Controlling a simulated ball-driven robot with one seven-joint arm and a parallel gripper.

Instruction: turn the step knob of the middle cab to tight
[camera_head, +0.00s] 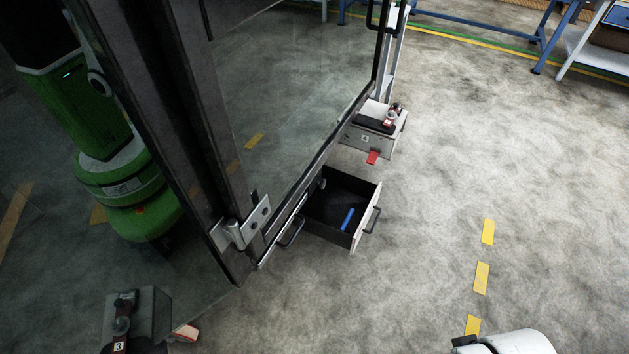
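A grey step box (368,142) stands right of centre, beyond the drawer, with a numbered plate that looks like 4. A small knob (391,116) with red markings and a dark pad sit on its top. A red pedal (372,158) sticks out at its foot. A second grey box (153,308) at the bottom left carries a dark knob-like part (122,325) and a tag reading 3; the frame's bottom edge cuts it off. I cannot tell which belongs to the middle cab, nor read either knob's setting. My gripper is not in view.
A large dark-framed glass panel (290,80) fills the left and centre, with a green robot shape (125,180) in it. An open black drawer (338,205) holding a blue item (347,219) juts out below. A white rounded part (515,342) shows bottom right.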

